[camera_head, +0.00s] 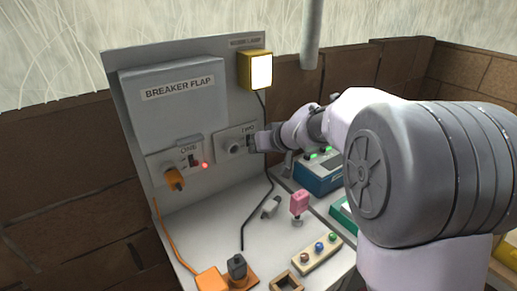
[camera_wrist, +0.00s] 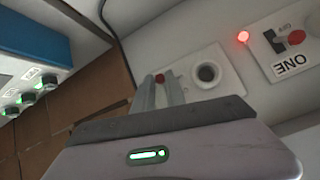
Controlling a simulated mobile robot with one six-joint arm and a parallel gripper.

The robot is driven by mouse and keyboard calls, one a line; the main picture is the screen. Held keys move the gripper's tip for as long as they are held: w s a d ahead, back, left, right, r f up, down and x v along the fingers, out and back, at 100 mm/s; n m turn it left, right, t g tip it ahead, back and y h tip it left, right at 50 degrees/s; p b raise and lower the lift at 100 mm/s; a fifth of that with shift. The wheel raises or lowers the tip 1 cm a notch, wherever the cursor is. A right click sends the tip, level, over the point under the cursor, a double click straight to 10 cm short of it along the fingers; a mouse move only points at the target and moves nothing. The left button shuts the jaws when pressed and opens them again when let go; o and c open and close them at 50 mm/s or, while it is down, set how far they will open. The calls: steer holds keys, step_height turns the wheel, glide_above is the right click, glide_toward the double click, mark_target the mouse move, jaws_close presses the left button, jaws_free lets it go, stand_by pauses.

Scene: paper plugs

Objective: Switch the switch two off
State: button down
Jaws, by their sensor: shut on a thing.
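Switch two (camera_wrist: 160,78) shows as a small red piece between my fingertips in the wrist view; its on or off position cannot be made out. It belongs to the plate labelled TWO (camera_head: 234,135), on the right of the upright grey panel. The round socket (camera_head: 233,146) of that plate is empty and also shows in the wrist view (camera_wrist: 207,73). My gripper (camera_head: 256,141) is at the right end of the plate, its fingers (camera_wrist: 158,90) closed around the switch. In the head view my fingers mostly hide the switch.
Plate ONE (camera_head: 188,160) has an orange plug (camera_head: 175,179) and a lit red light (camera_head: 205,165). The lamp (camera_head: 258,71) above is lit. A blue device (camera_head: 319,178) stands right of the panel. A pink plug (camera_head: 299,203), grey plug (camera_head: 270,207) and button strip (camera_head: 318,254) occupy the bench.

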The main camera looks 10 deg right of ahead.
steer(key=c, duration=1.4)
jaws_free()
steer(key=shift+o, duration=0.2)
steer(key=p+v, duration=0.4)
steer(key=v, duration=1.3)
steer(key=shift+s, duration=0.2)
steer(key=shift+r, duration=0.1)
